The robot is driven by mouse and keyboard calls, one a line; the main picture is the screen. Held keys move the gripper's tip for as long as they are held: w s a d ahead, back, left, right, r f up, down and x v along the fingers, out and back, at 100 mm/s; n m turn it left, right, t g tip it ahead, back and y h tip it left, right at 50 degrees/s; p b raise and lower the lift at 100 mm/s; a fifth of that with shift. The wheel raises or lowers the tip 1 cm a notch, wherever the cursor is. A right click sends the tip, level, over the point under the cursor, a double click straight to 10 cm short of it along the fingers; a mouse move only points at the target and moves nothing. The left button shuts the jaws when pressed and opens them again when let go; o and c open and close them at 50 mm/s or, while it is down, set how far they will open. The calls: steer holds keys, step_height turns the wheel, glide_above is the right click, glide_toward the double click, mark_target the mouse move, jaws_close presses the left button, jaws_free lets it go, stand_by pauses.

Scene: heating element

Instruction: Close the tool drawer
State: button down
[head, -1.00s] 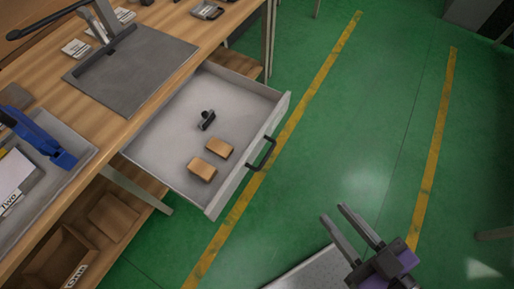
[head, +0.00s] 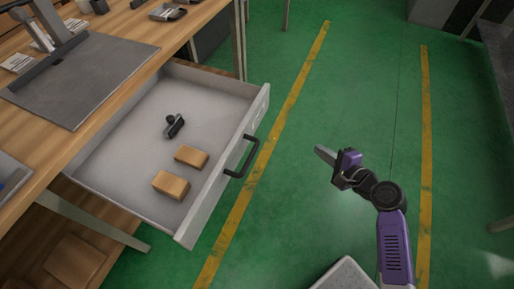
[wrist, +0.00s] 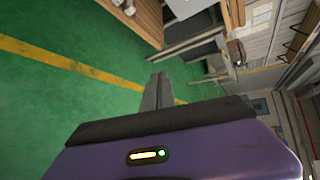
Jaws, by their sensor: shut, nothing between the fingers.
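The tool drawer (head: 120,150) is pulled out from under the wooden workbench at the left of the head view. Its front has a dark bar handle (head: 243,157). Inside lie two tan blocks (head: 171,185) and a small black tool (head: 174,124). My gripper (head: 322,152) is to the right of the drawer front, over the green floor, apart from the handle. Its fingers point left toward the drawer. In the wrist view the fingers (wrist: 157,92) are together with nothing between them.
The workbench (head: 110,112) carries a grey mat (head: 85,75) with a dark stand. A table leg (head: 241,45) stands beyond the drawer. The green floor (head: 350,90) between the yellow lines is clear around my gripper.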

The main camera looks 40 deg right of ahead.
mark_target(157, 110)
steer(key=w+a+r+m+t+y, duration=0.1)
steer(key=a+r+m+y, duration=0.1)
steer(key=a+m+y, duration=0.25)
steer(key=a+r+m+t+y, duration=0.1)
steer(key=a+r+m+y, duration=0.25)
steer(key=y, duration=0.25)
steer(key=shift+n, duration=0.4)
steer(key=b+x, duration=0.2)
steer(key=x, duration=1.2)
steer(key=shift+a+f, duration=0.15)
steer(key=shift+a, duration=0.05)
